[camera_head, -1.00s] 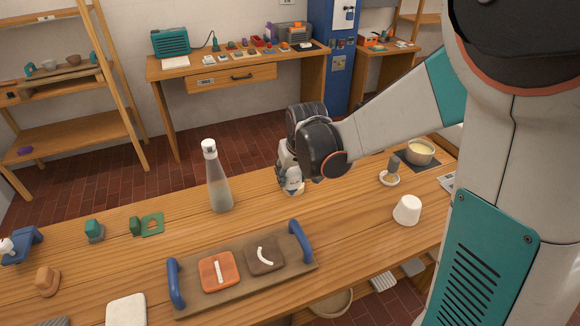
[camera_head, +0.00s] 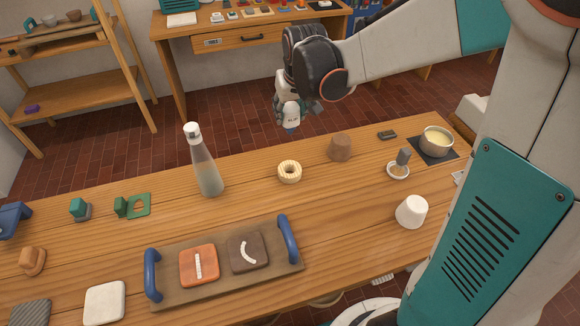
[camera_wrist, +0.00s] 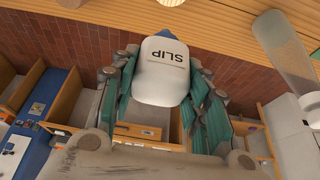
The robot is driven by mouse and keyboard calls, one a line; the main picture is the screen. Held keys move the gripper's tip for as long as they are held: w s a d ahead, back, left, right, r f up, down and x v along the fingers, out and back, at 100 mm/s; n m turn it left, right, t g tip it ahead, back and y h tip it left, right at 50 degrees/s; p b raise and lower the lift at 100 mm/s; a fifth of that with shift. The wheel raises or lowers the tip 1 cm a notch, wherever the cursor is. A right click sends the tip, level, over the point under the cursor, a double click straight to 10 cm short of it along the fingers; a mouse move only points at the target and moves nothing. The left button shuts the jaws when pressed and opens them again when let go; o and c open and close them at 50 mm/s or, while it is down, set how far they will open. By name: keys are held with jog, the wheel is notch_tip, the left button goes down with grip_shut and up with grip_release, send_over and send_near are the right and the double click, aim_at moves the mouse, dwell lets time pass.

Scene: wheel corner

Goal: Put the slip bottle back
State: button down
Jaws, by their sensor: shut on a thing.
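The slip bottle (camera_head: 291,112) is white with a blue tip and hangs tip-down in the head view. In the wrist view the bottle (camera_wrist: 162,72) shows the word SLIP between the fingers. My gripper (camera_head: 288,105) is shut on it and holds it in the air, above the level of the wooden table (camera_head: 255,205), near its far edge in the picture. In the wrist view the finger pads of my gripper (camera_wrist: 163,85) press on both sides of the bottle. No clear resting place for the bottle can be told from these views.
A blue-handled board (camera_head: 221,285) carries two tiles. A white cup (camera_head: 411,211) and a pot (camera_head: 436,142) stand right. Table between ring and cup is clear.

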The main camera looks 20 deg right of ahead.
notch_tip(320, 180, down, 18)
jog(key=b, duration=0.6)
jog(key=shift+f, duration=0.2)
jog(key=shift+f, duration=0.1)
jog(key=c, duration=0.9)
grip_release()
jog(key=p+v, duration=0.6)
jog(key=v, duration=0.8)
jog(key=s+r+t, duration=0.1)
jog(key=s+r, duration=0.3)
jog(key=s, duration=0.2)
jog(key=s+r+t, duration=0.1)
jog(key=s+r, duration=0.2)
jog(key=s, duration=0.4)
jog(key=s+r, duration=0.4)
jog(key=s, duration=0.2)
jog(key=shift+s+r+t+b, duration=0.3)
jog(key=shift+s+t, duration=0.1)
